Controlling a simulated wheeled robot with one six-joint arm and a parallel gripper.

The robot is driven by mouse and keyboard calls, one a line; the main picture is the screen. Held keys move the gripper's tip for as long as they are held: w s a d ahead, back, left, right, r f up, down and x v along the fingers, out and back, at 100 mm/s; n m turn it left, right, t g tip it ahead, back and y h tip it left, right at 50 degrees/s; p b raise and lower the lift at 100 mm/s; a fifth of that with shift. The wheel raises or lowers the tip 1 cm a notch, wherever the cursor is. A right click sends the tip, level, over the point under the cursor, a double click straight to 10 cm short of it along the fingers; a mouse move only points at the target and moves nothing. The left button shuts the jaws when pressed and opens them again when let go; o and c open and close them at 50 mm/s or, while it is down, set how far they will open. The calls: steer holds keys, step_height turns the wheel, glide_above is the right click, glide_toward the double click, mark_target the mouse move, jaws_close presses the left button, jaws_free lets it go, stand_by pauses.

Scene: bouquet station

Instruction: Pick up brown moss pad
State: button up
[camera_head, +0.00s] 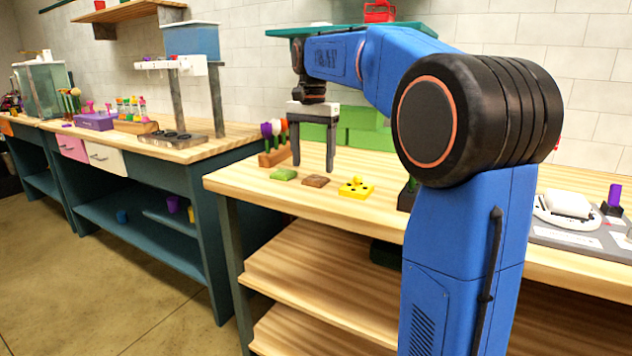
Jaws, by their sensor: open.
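The brown moss pad (316,181) is a small flat brown square lying on the wooden workbench (240,182). A green pad (283,174) lies to its left and a yellow piece with knobs (356,188) to its right. My gripper (313,166) points down with its two dark fingers spread and nothing between them. Its fingertips are above and a little behind the brown pad in the picture, apart from it as far as I can tell.
A wooden holder with tulips (274,157) stands left of my gripper. Green blocks (362,128) stand behind it. My arm covers part of the bench's right side. A grey board with a white device (567,206) lies at the far right. A second bench (215,143) stands left.

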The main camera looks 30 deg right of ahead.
mark_target(313, 179)
steer(key=f, duration=0.3)
steer(key=shift+w+d+f, duration=0.2)
steer(key=shift+w+f, duration=0.1)
steer(key=shift+w, duration=0.05)
steer(key=shift+f, duration=0.6)
steer(key=shift+c, duration=0.3)
steer(key=c, duration=1)
steer(key=shift+c, duration=0.2)
steer(key=shift+r, duration=0.15)
